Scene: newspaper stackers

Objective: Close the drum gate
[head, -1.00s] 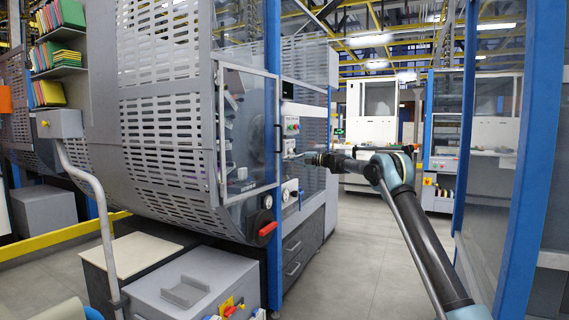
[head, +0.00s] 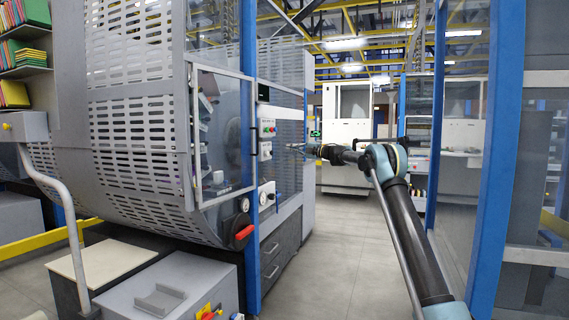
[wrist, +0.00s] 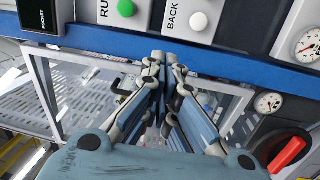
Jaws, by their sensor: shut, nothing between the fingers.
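The drum gate (head: 222,135) is a clear panel in a light grey frame on the front of the slotted grey drum housing. It stands beside a blue post in the head view; I cannot tell how far open it is. In the wrist view a light grey frame, apparently the gate's (wrist: 42,85), lies behind my fingers. My gripper (head: 293,147) is right of the gate and post, near the button panel in the picture. In the wrist view my gripper (wrist: 170,62) is shut and empty, its fingertips near the blue bar. Contact cannot be told.
The button panel has a green button (wrist: 126,8) and a white button (wrist: 199,21). A red handle (head: 243,232) sits below the gate. A grey box (head: 170,290) stands at lower front. A blue-framed glass partition (head: 505,150) is at right. Open floor (head: 345,260) lies between.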

